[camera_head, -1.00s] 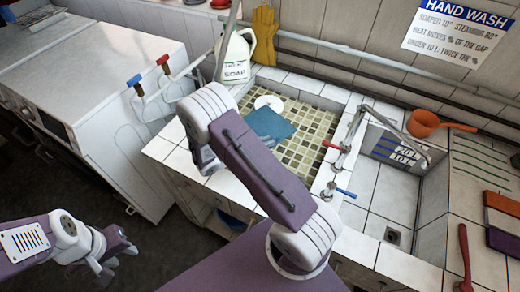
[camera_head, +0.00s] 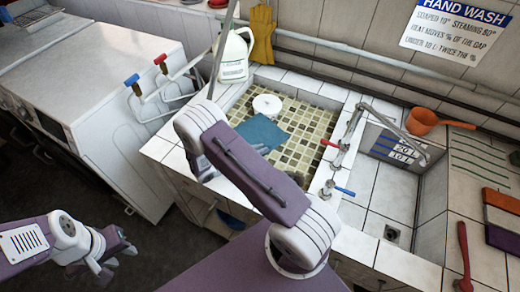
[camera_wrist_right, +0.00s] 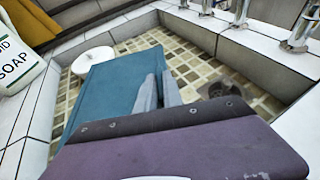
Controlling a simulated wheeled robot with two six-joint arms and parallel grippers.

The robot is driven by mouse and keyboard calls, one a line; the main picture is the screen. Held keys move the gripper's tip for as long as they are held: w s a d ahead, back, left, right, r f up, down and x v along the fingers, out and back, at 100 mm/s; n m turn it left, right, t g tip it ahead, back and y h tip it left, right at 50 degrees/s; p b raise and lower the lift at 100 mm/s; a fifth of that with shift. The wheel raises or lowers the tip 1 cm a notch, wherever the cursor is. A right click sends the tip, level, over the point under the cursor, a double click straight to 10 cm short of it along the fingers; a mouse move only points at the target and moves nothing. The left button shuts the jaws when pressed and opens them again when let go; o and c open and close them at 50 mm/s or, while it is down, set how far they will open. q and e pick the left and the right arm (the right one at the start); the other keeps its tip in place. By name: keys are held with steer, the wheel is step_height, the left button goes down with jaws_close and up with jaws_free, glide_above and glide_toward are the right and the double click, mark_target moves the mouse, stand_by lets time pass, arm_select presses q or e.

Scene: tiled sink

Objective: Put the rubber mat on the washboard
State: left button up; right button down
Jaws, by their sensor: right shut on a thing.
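The flat teal mat (camera_head: 262,130) is over the left tiled basin. It also shows in the right wrist view (camera_wrist_right: 110,88), tilted, with its lower edge hidden. My right gripper (camera_head: 262,150) is shut on the mat's right edge; in the right wrist view its grey fingers (camera_wrist_right: 158,92) lie at that edge. My arm hides most of this gripper in the head view. My left gripper (camera_head: 116,262) is open and empty, low over the floor at left. No washboard is plain to me; a tiled surface with green lines (camera_head: 482,158) lies at far right.
A white disc (camera_head: 267,104) is in the basin (camera_head: 315,122). A soap jug (camera_head: 235,58) stands behind it. Taps (camera_head: 338,150) stand between this basin and the right sink (camera_head: 392,205).

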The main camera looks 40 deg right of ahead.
steer(key=shift+f, duration=0.35)
steer(key=c, duration=1.5)
jaws_free()
